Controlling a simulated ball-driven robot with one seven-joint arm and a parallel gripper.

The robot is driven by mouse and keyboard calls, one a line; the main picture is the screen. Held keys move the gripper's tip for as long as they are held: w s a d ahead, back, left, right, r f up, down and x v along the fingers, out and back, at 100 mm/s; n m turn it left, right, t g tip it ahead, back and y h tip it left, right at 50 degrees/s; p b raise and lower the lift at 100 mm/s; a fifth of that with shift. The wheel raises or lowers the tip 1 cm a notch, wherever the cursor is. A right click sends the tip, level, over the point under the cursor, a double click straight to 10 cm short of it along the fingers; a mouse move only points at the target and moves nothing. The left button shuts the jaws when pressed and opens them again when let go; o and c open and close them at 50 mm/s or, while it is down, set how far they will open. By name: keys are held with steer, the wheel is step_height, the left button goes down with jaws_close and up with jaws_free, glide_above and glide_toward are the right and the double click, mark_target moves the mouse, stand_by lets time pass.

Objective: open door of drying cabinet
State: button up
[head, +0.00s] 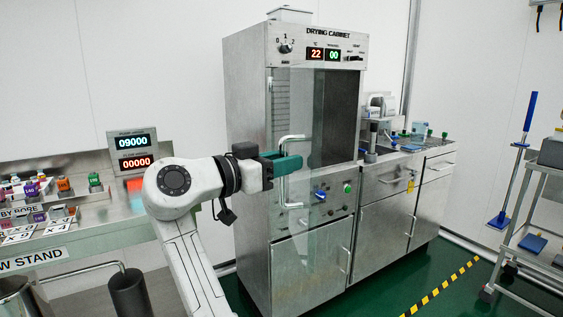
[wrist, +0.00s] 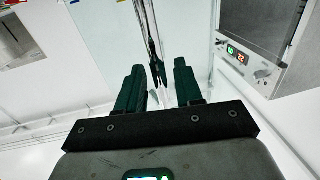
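The drying cabinet (head: 246,110) is a tall steel unit in the middle of the head view. Its clear glass door (head: 304,105) appears swung out from the front, with the cabinet's inner space (head: 337,110) uncovered at right. A pale bar handle (head: 282,190) is on the door. My gripper (head: 290,163) is at the handle's height, its teal fingers overlapping it in the picture. In the wrist view my gripper (wrist: 160,82) has its fingers apart, with the glass edge and a dark green reflection between and beyond them. I cannot tell whether a finger touches the handle.
Below the door are a control panel (head: 320,200) and a lower steel cupboard (head: 308,270). A counter with drawers (head: 388,183) adjoins at right. A stand with displays and bottles (head: 90,228) is at left. A trolley (head: 540,225) is at far right. Green floor is clear in front.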

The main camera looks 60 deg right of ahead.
steer(key=v, duration=1.1)
steer(key=shift+d, duration=0.1)
stand_by(0.4)
steer(key=s+d+f+n+t+y, duration=0.1)
steer(key=d+f+n+t, duration=0.3)
steer(key=f, duration=0.6)
steer(key=a+f+n+t+y, duration=0.15)
steer(key=f+n, duration=0.35)
steer(key=f, duration=0.5)
steer(key=s+a+f+n+t+y, duration=0.1)
steer(key=s+f+n+t+y, duration=0.2)
steer(key=f, duration=0.6)
steer(key=s+a+f+n+y, duration=0.2)
steer(key=s+f+n+y, duration=0.15)
steer(key=f, duration=0.65)
steer(key=s+a+f+n+y, duration=0.75)
steer(key=s+a+f, duration=0.4)
steer(key=s, duration=0.25)
step_height(320, 180, up, 15)
steer(key=p, duration=1.4)
steer(key=shift+m+p, duration=0.35)
steer(key=shift+m, duration=0.05)
